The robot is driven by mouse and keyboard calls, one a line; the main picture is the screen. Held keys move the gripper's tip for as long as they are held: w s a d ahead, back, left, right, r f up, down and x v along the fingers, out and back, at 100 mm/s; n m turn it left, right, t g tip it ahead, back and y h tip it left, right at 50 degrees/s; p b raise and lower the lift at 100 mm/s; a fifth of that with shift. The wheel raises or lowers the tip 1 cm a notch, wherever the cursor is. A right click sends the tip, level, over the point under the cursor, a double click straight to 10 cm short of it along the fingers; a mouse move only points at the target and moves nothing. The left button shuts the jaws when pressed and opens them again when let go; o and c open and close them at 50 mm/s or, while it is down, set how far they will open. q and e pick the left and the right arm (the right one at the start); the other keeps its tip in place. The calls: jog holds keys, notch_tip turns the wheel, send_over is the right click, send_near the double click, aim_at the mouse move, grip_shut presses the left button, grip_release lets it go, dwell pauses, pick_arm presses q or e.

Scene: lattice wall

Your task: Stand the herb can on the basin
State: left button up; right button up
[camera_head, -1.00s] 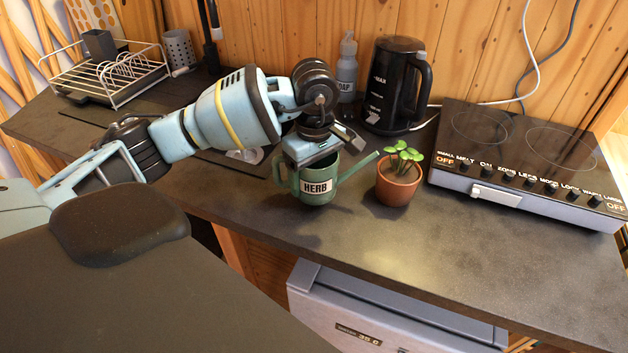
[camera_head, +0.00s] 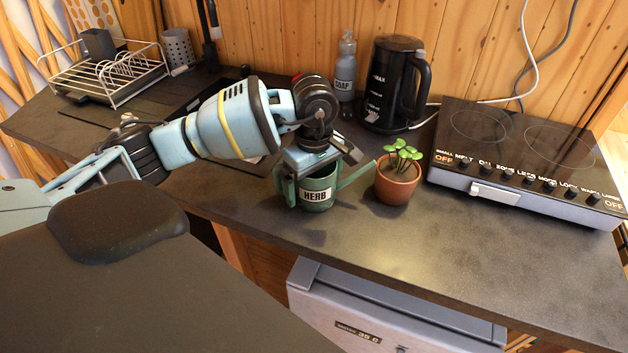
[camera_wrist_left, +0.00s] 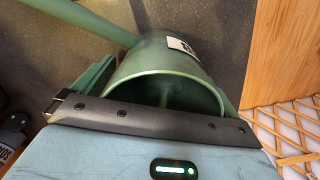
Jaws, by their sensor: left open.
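The herb can (camera_head: 318,192) is a green watering can with a white HERB label. It stands upright on the dark counter, its spout pointing right toward a potted plant. My left gripper (camera_head: 316,165) is open and low over the can's top. In the left wrist view the open mouth of the can (camera_wrist_left: 165,85) lies just beyond the gripper's dark edge, with green parts on both sides; I cannot tell whether the jaws touch it. The dark basin (camera_head: 196,101) shows behind my left arm, which hides much of it. My right gripper is not in view.
A potted plant (camera_head: 397,182) stands close right of the spout. A black kettle (camera_head: 391,85) and soap bottle (camera_head: 345,72) stand behind. A cooktop (camera_head: 530,150) is at right, a dish rack (camera_head: 108,75) at far left. The counter front right of the plant is clear.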

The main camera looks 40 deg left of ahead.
pick_arm(q)
jog(key=shift+r, duration=0.25)
notch_tip(320, 180, up, 12)
jog(key=shift+f, duration=0.1)
dwell(0.7)
